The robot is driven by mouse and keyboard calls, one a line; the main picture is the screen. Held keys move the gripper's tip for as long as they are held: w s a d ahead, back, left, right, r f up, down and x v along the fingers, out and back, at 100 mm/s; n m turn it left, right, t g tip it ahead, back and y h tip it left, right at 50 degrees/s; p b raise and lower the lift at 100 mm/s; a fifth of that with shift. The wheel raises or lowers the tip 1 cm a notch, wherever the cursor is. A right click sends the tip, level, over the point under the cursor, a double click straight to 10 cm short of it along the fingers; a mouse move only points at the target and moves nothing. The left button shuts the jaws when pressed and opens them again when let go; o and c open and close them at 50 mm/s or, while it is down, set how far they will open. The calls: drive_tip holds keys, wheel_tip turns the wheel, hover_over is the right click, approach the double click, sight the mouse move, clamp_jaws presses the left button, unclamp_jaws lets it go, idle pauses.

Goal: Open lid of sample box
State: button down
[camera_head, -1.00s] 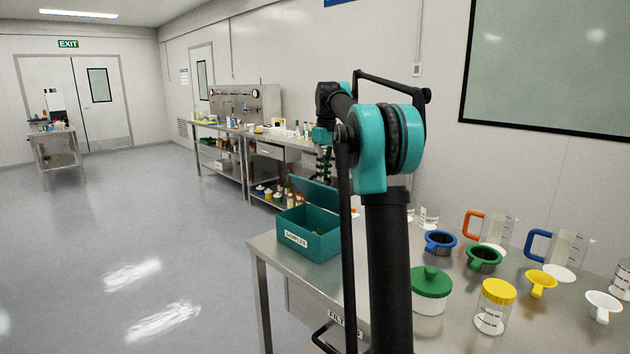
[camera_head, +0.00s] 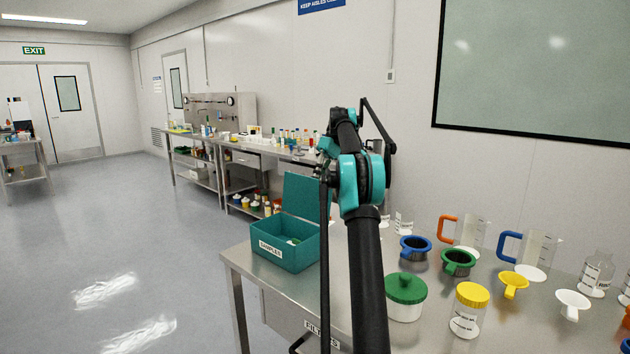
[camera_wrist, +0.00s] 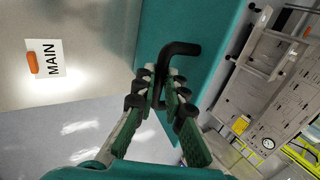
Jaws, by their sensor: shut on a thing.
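The teal sample box (camera_head: 284,255), labelled SAMPLES, stands on the left end of the steel bench in the head view. Its teal lid (camera_head: 301,195) stands raised, near upright, at the back of the box. The wrist view shows the teal lid surface (camera_wrist: 215,28) with a bent black handle (camera_wrist: 182,49). My gripper (camera_wrist: 163,78) is shut on this handle. In the head view my arm hides most of the gripper and the handle. Small white and green contents (camera_head: 293,241) show inside the box.
On the steel bench (camera_head: 345,322), a green-lidded jar (camera_head: 405,298), a yellow-lidded jar (camera_head: 468,310), funnels and jugs stand to the right of my arm. Another bench (camera_head: 272,152) with bottles stands behind. The floor at left is clear.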

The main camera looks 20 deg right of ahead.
drive_tip(key=shift+w+d+f, duration=0.1)
drive_tip(key=shift+w+f, duration=0.05)
drive_tip(key=shift+w, duration=0.05)
idle(0.4)
drive_tip(key=c, duration=1.6)
unclamp_jaws()
